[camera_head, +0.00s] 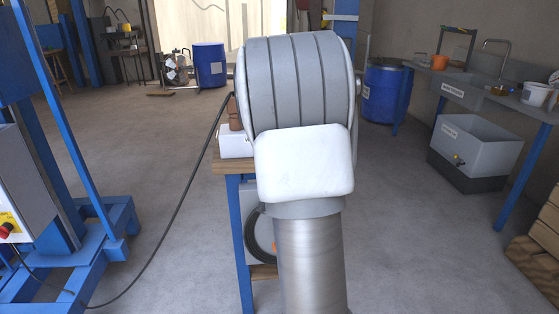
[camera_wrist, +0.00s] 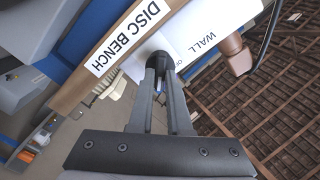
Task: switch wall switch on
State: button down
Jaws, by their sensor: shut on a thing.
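The wall switch is a white box (camera_head: 236,144) on the left end of a wooden-topped bench in the head view. In the wrist view the white box (camera_wrist: 183,36) carries the word "WALL" and part of another marking by a dark round knob (camera_wrist: 160,62). My gripper (camera_wrist: 161,73) has its two fingers closed together on this knob. The fingertips and much of the knob overlap, so the knob's exact setting cannot be told. In the head view my arm hides the gripper and knob.
The cable (camera_head: 187,190) runs down to a blue-framed machine (camera_head: 80,215) at left. The bench edge (camera_wrist: 78,88) bears a "DISC BENCH" label. Floor between is clear.

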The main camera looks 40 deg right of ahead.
dwell(0.4)
jog(key=c, duration=0.9)
grip_release()
jog(key=shift+o, duration=0.2)
